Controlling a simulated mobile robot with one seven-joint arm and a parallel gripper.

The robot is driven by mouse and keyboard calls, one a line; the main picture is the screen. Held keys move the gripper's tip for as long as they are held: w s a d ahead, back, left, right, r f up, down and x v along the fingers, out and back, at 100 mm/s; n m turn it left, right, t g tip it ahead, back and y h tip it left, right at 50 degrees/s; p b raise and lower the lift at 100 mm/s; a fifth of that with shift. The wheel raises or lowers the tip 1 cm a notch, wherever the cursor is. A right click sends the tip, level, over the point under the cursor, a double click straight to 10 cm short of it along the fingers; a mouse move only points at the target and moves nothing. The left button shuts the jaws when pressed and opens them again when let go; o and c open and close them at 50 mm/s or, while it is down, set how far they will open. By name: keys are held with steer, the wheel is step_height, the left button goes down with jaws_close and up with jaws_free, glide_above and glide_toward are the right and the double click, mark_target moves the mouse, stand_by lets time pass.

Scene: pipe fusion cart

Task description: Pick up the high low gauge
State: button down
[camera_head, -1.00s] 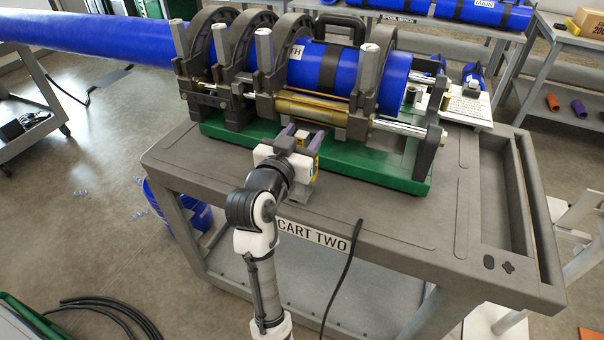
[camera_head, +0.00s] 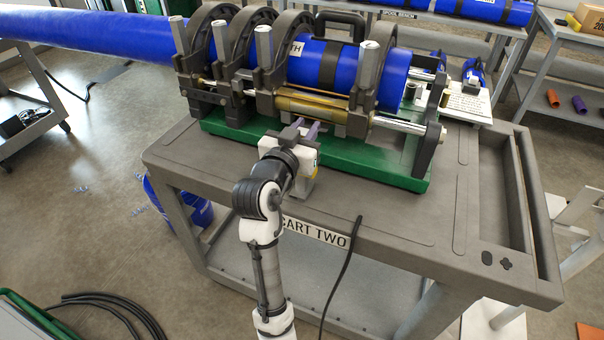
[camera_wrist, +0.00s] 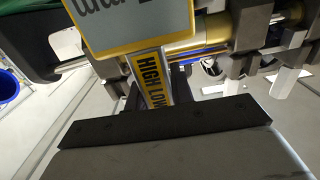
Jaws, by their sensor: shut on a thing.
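The high low gauge (camera_wrist: 151,78) shows in the wrist view as a yellow label reading HIGH LOW, with a yellow-edged grey plate (camera_wrist: 135,22) above it. My gripper (camera_head: 303,131) is at the front edge of the green machine base in the head view. It is shut on the gauge. A dark finger shows beside the label in the wrist view. In the head view my gripper and wrist hide most of the gauge, and I cannot tell whether it still touches the cart top.
The pipe fusion machine (camera_head: 345,155), with its green base, clamps and blue pipe (camera_head: 90,38), stands close behind my gripper. The grey cart top (camera_head: 400,215) is clear at front right. A black cable (camera_head: 342,285) hangs over the cart's front edge.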

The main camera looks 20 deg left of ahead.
steer(key=shift+r, duration=0.1)
step_height(320, 180, up, 20)
steer(key=b, duration=0.1)
stand_by(0.6)
